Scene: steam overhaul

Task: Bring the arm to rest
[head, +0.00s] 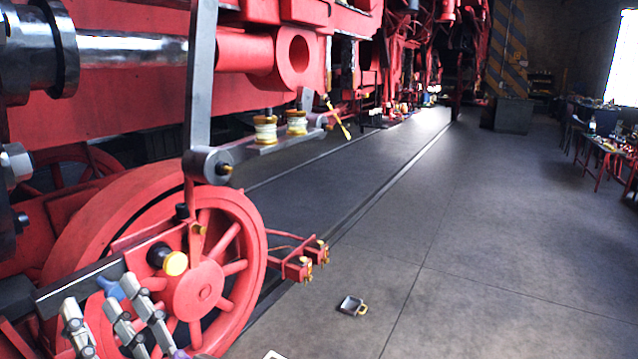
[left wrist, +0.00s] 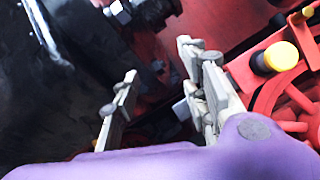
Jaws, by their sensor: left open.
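My left gripper (head: 108,312) is at the bottom left of the head view, in front of the lower part of a red spoked wheel (head: 203,287). Its pale grey fingers are spread apart, and nothing shows between them. In the left wrist view the left gripper (left wrist: 160,92) is also open, with its purple body along the bottom. Red and black engine parts lie beyond the fingers; I cannot tell how near they are. A small blue thing (head: 112,287) shows behind the fingers, partly hidden. My right gripper is in neither view.
A yellow-ended pin (head: 175,263) juts out by the wheel; its yellow end (left wrist: 281,56) shows in the left wrist view. A grey rod (head: 201,80) hangs above. A small tray-like object (head: 352,306) lies on the floor. The grey floor (head: 480,240) to the right is clear.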

